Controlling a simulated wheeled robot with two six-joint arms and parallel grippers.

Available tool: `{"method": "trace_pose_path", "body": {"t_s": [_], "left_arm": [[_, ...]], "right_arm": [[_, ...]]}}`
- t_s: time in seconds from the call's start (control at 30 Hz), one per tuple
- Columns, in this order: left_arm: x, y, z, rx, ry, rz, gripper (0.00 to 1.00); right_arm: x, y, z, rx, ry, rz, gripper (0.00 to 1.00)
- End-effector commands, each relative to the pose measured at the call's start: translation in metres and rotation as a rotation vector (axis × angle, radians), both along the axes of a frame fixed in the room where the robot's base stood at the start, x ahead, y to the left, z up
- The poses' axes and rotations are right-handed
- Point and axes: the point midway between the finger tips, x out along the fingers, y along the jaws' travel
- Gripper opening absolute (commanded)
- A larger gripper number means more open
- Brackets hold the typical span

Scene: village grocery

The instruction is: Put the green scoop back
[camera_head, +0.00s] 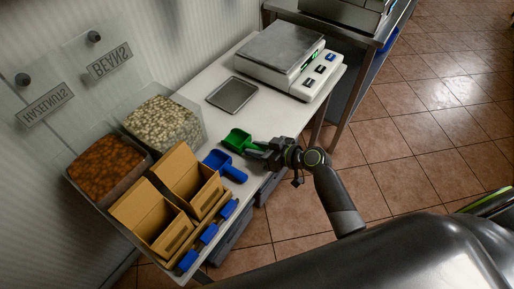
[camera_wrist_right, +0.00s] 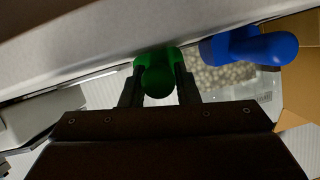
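The green scoop (camera_head: 237,140) is at the front edge of the white table (camera_head: 285,115), right of the bins; I cannot tell whether it rests on the top or is slightly above it. My right gripper (camera_head: 262,152) reaches it from the right. In the right wrist view the scoop's green handle (camera_wrist_right: 157,77) sits between the two fingers (camera_wrist_right: 158,90), which appear to touch it on both sides. A blue scoop (camera_head: 225,166) lies just left of the green one, and it also shows in the right wrist view (camera_wrist_right: 248,47). My left gripper is not in view.
Clear bins of brown nuts (camera_head: 105,165) and pale beans (camera_head: 163,122) stand at the wall. Two cardboard boxes (camera_head: 180,235) are in front. A scale (camera_head: 290,55) and a dark tray (camera_head: 232,94) are on the table's far end. Blue clips (camera_head: 208,234) line the front edge.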

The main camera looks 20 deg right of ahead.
Motion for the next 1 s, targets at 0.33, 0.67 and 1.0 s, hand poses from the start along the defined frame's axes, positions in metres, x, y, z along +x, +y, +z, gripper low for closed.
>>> {"method": "trace_pose_path", "body": {"t_s": [0.33,0.67,1.0], "left_arm": [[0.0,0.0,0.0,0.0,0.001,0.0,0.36],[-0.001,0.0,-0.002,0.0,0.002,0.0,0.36],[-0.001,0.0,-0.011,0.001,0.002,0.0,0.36]], "right_arm": [[0.0,0.0,0.0,-0.001,0.001,0.0,0.47],[-0.006,-0.007,0.002,-0.003,-0.001,-0.001,0.47],[-0.052,-0.049,0.024,-0.008,0.0,0.0,0.47]]}}
